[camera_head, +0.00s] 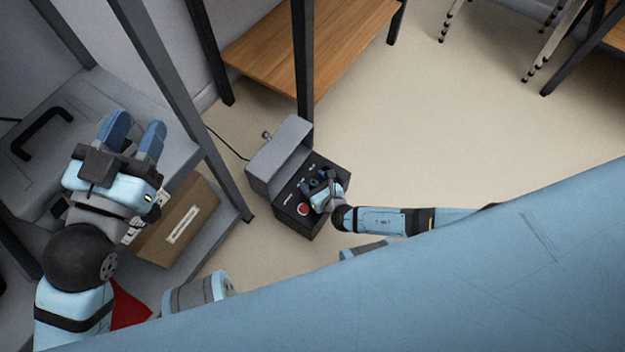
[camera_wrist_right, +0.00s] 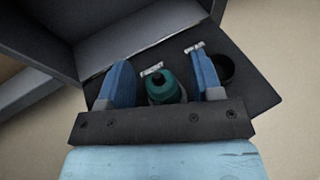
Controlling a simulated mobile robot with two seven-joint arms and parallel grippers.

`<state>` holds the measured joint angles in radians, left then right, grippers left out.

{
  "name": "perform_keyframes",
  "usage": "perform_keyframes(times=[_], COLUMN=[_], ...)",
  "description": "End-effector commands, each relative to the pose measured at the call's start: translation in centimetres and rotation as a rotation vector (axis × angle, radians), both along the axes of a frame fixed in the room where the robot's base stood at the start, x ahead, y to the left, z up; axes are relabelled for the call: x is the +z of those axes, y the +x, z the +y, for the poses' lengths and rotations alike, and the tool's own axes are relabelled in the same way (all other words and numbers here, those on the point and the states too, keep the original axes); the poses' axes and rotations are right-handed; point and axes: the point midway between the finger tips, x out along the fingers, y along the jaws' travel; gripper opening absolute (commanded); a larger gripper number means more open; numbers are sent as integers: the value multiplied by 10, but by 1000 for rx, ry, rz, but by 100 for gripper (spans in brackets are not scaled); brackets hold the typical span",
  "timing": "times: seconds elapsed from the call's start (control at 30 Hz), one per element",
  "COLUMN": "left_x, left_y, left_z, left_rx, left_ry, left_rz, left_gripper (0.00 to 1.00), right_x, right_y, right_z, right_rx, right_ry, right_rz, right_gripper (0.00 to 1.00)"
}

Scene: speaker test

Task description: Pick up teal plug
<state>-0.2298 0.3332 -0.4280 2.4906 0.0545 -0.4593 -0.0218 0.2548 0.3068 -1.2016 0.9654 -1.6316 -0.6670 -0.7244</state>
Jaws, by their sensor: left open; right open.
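The teal plug (camera_wrist_right: 164,88) stands on the dark top panel of a box in the right wrist view. My right gripper (camera_wrist_right: 160,75) is open, with one blue finger on each side of the plug; I cannot tell whether either finger touches it. In the head view my right gripper (camera_head: 319,184) is over the panel of the box (camera_head: 297,222) on the floor, and the plug is too small to make out there. My left gripper (camera_head: 133,127) is open and empty above a grey surface at the left, far from the plug.
The box has a raised grey lid (camera_head: 279,150) at its far left side. A red button (camera_head: 303,209) is on its panel. A dark rack post (camera_head: 302,70) rises just behind. A cardboard box (camera_head: 178,222) sits on a shelf at left. The floor (camera_head: 430,120) to the right is clear.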

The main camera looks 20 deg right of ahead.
Motion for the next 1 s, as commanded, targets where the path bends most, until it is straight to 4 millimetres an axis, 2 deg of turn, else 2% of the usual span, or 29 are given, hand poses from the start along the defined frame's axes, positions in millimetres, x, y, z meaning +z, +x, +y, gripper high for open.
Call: perform_keyframes(times=[0.03,0.07,0.2,0.27,0.3,0.57,0.73,0.87,1.0], left_x=[-1,-1,-1,-1,-1,-2,5,12,2], left_y=[-1,-1,-2,-2,-2,-3,-3,-4,-18], left_z=[0,0,0,0,0,2,1,-3,-10], left_rx=[0,-1,-2,-2,-3,-6,-10,-14,-12], left_ry=[-1,-1,1,3,4,15,4,-33,-122], left_rz=[3,3,3,2,3,2,16,68,232], left_gripper=[43,43,43,43,43,43,43,43,43], right_x=[0,0,0,0,0,1,12,33,69], right_y=[0,0,0,0,0,0,0,0,0], right_z=[0,0,0,0,0,0,-1,0,-1], right_rx=[0,0,0,0,0,0,-1,1,-1], right_ry=[0,0,0,0,0,0,0,1,2], right_rz=[0,0,0,0,0,0,1,1,1], right_gripper=[60,55,23,9,6,6,6,6,6])
